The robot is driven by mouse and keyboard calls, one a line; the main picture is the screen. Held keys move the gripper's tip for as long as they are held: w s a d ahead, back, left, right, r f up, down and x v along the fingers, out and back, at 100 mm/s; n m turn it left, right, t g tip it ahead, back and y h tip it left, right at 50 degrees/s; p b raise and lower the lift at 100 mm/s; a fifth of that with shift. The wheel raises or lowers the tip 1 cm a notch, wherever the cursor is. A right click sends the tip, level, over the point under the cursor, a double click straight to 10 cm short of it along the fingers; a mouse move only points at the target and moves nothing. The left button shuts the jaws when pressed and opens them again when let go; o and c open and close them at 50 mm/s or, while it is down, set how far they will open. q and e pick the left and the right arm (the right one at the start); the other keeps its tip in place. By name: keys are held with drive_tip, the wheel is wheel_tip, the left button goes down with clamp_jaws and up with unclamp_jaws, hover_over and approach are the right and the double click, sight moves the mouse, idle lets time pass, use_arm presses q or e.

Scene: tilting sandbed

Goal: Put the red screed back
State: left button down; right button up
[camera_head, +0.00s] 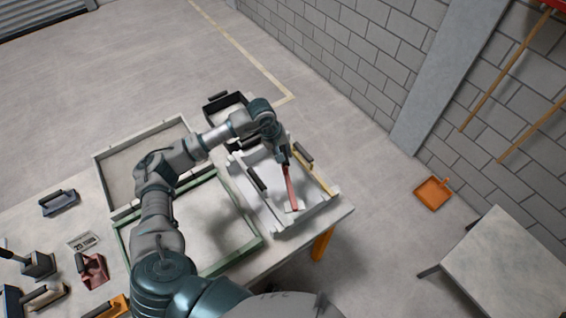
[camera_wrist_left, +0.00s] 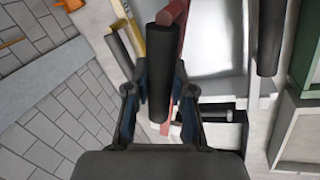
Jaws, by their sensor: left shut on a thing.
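The red screed (camera_head: 291,190) is a long red bar with a black handle, over the white rack (camera_head: 285,222) at the right end of the table. My left gripper (camera_head: 284,158) is shut on it. In the left wrist view, the black handle (camera_wrist_left: 160,75) lies between the fingers of my left gripper (camera_wrist_left: 158,95), with the red bar (camera_wrist_left: 172,14) running beyond it. A yellow screed (camera_head: 318,174) lies on its right, and another black handle (camera_head: 256,179) on its left. I cannot tell whether the red screed touches the rack. My right gripper is not in view.
A green-framed sandbed (camera_head: 254,243) and a grey-framed tray (camera_head: 98,172) fill the table's middle. A black bin (camera_head: 211,109) is behind the rack. Several hand tools, one a red block (camera_head: 91,269), lie at the left. Open floor separates the table from a grey side table (camera_head: 510,265).

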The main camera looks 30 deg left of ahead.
use_arm(q)
drive_tip(key=shift+f, duration=0.35)
drive_tip(key=f, duration=0.4)
drive_tip(key=shift+a+f, duration=0.25)
drive_tip(key=shift+a, duration=0.05)
drive_tip(key=shift+f+b, duration=0.3)
drive_tip(key=shift+b, duration=0.15)
drive_tip(key=c, duration=1)
unclamp_jaws()
drive_tip(key=shift+a, duration=0.3)
drive_tip(key=shift+r+p, duration=0.35)
drive_tip(key=shift+p, duration=0.15)
drive_tip(key=shift+d+r+p, duration=0.15)
drive_tip(key=shift+r+p, duration=0.35)
drive_tip(key=shift+r, duration=0.1)
drive_tip(key=b+v, duration=0.2)
drive_tip(key=v, duration=0.9)
drive_tip(key=shift+s+a, duration=0.15)
drive_tip(key=shift+a, duration=0.1)
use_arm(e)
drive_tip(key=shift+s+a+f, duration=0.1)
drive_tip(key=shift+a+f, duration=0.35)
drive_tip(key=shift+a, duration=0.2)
